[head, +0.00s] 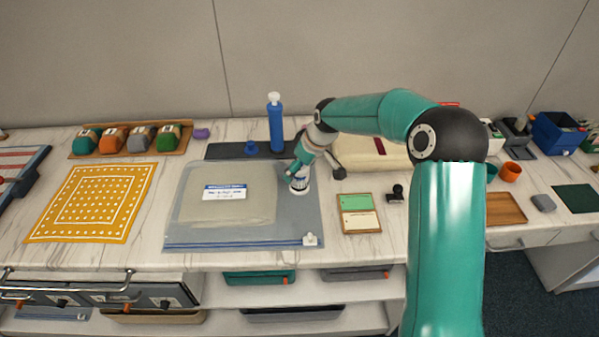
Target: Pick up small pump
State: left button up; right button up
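A tall blue cylinder with a white knob on top (275,125), looking like a hand pump, stands upright on a dark strip (225,151) at the back of the counter. A short blue piece (251,148) sits on the strip to its left. I cannot tell for sure which is the small pump. My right arm reaches in from the right, and its wrist end (299,180) is over the right part of a grey clear-topped bag, in front of and right of the tall cylinder, apart from it. Its fingers are too small and hidden to read. My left gripper is not in view.
The flat bag (185,236) with a white label lies mid-counter. A card tray (360,231) and an orange cup (510,172) are right. A wall stands behind.

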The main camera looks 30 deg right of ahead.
jog(key=shift+w+f, duration=0.15)
jog(key=shift+f, duration=0.25)
jog(key=c, duration=1.4)
jog(key=shift+c, duration=0.2)
jog(key=shift+r, duration=0.1)
